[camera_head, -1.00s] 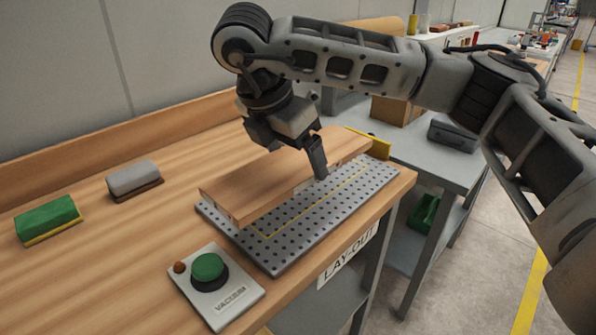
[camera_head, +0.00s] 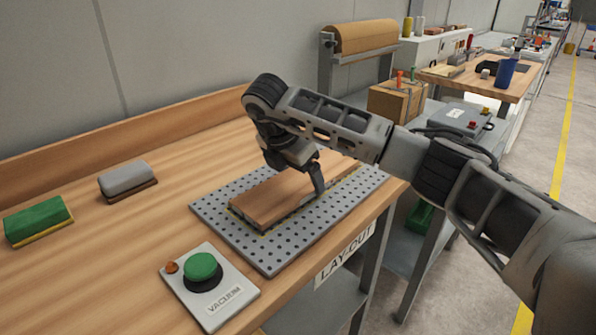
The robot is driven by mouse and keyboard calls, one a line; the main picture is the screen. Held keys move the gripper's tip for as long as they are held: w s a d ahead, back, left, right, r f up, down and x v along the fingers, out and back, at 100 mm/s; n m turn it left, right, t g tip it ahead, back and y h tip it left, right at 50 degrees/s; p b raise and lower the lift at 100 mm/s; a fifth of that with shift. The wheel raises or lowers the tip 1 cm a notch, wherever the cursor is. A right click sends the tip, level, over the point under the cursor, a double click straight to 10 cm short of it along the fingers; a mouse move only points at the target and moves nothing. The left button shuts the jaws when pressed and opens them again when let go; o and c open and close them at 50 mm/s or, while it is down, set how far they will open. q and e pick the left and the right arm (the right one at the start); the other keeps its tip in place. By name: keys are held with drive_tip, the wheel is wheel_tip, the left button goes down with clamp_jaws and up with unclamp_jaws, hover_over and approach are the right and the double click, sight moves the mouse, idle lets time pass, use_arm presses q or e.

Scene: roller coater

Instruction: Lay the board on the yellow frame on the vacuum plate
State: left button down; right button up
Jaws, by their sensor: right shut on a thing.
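The wooden board (camera_head: 273,197) lies flat over the perforated grey vacuum plate (camera_head: 272,257), very low against it; whether it fully touches I cannot tell. A thin yellow line of the frame (camera_head: 258,232) shows along the board's near edge; the board covers most of the rest. My right gripper (camera_head: 312,190) is above the plate and shut on the board, one finger down its right long side. The other finger is hidden behind the wrist. My left gripper is not in view.
A vacuum panel with a green button (camera_head: 202,267) is in front of the plate. A grey block (camera_head: 127,179) and a green block (camera_head: 38,221) lie to the left on the bench. A grey side table with a cardboard box (camera_head: 397,101) stands beyond the bench.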

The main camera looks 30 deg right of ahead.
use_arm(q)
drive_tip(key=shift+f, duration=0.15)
use_arm(e)
drive_tip(key=o, duration=1.1)
use_arm(q)
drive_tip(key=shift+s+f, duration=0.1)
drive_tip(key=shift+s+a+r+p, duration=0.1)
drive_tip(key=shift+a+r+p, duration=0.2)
drive_tip(key=shift+p, duration=0.5)
use_arm(e)
drive_tip(key=v, duration=1.2)
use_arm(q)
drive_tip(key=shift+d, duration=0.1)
use_arm(e)
drive_tip(key=shift+s, duration=0.1)
